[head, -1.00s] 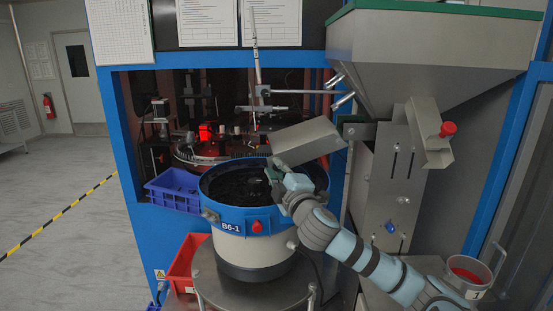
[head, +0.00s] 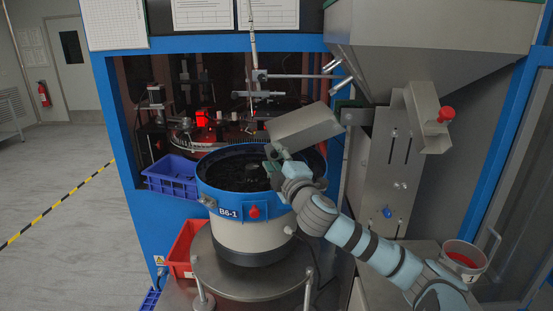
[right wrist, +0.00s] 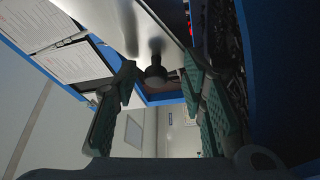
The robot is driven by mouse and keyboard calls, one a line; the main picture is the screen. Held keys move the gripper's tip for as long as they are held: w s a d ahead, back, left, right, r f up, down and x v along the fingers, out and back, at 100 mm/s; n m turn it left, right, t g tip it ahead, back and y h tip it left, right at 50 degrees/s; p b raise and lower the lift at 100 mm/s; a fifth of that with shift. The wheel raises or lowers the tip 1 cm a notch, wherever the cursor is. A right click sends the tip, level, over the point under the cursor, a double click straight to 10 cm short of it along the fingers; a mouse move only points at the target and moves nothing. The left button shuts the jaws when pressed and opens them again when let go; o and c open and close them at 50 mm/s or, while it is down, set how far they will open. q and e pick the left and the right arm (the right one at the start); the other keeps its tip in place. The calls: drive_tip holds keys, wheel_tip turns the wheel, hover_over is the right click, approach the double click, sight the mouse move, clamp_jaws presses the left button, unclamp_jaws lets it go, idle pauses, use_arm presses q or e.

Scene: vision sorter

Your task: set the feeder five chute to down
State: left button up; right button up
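The grey metal chute (head: 305,125) is a box-like trough below the hopper, its lower left end over the bowl. It slopes slightly down to the left. The blue-rimmed feeder bowl (head: 203,178), labelled B6-1, holds dark parts. My right gripper (head: 272,160) is at the chute's lower left end, above the bowl. In the right wrist view, my right gripper (right wrist: 161,69) has its two green-padded fingers apart. A dark round knob (right wrist: 156,73) under a grey metal surface appears between them; contact cannot be told. My left gripper is not in view.
A large hopper (head: 430,50) hangs at the upper right, with a red-knobbed bracket (head: 430,115) below it. A blue crate (head: 172,183) and a red bin (head: 183,247) stand left of the bowl. A white cup (head: 464,262) is at the lower right. Open floor lies left.

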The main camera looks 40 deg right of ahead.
wheel_tip(320, 180, up, 10)
idle(0.3)
drive_tip(key=shift+d, duration=0.1)
drive_tip(key=a+f+b+v, duration=0.1)
drive_tip(key=f+b+v, duration=0.1)
drive_tip(key=b+v, duration=1.3)
drive_tip(key=shift+s+a+f, duration=0.25)
drive_tip(key=shift+a+f, duration=0.15)
drive_tip(key=shift+f, duration=0.05)
drive_tip(key=shift+d, duration=0.1)
drive_tip(key=shift+c, duration=0.3)
